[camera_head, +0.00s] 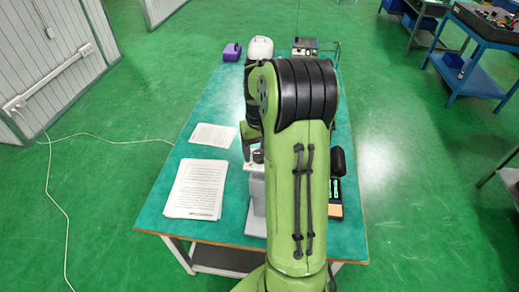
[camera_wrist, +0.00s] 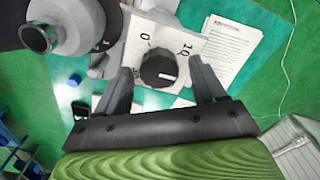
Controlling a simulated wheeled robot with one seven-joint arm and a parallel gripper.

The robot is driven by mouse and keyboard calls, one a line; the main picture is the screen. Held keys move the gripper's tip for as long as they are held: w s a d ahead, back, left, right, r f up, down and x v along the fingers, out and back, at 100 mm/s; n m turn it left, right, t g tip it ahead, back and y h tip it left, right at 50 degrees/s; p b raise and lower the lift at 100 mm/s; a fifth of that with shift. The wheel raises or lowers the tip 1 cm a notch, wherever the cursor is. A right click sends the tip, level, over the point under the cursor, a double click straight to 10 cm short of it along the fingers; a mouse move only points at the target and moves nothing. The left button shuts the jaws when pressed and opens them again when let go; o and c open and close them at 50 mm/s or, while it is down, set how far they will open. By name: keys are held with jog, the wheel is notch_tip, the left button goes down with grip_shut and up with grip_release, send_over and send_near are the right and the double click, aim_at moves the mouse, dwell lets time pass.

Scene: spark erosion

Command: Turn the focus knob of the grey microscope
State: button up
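The grey microscope (camera_head: 257,195) stands on the green table in the head view, mostly hidden behind my arm. In the wrist view its grey body with a dark-rimmed eyepiece (camera_wrist: 62,28) is at the upper left. The focus knob (camera_wrist: 159,70) is black and round with a white pointer mark, on a white dial plate (camera_wrist: 186,45) marked 0 and 10. My gripper (camera_wrist: 160,68) is open, with one finger on each side of the knob. Gaps show between the fingers and the knob; I cannot tell how deep the fingertips reach.
Printed sheets (camera_head: 196,190) and a smaller paper (camera_head: 213,135) lie left of the microscope. A purple box (camera_head: 232,52), a white rounded object (camera_head: 260,48) and a small device (camera_head: 305,46) stand at the far end. A dark case (camera_head: 337,192) lies right of my arm.

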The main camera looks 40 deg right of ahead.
aim_at(259, 153)
notch_tip(259, 153, up, 16)
jog(key=p, duration=0.1)
jog(key=shift+p, duration=0.35)
jog(key=shift+f, duration=0.15)
jog(key=s+a+n+t+h+b, duration=0.1)
jog(key=s+a+b, duration=0.15)
jog(key=a, duration=0.45)
jog(key=s+a+n+t+b, duration=0.1)
jog(key=s+a+t, duration=0.15)
jog(key=a, duration=0.45)
jog(key=s+a+f+n+t+y+b, duration=0.1)
jog(key=s+a+f+n+t+b, duration=0.1)
jog(key=s+a+f, duration=0.4)
jog(key=s+a, duration=0.3)
jog(key=s, duration=0.1)
jog(key=shift+s+a+f+n, duration=0.2)
jog(key=shift+s+f+n, duration=0.15)
jog(key=shift+n, duration=0.05)
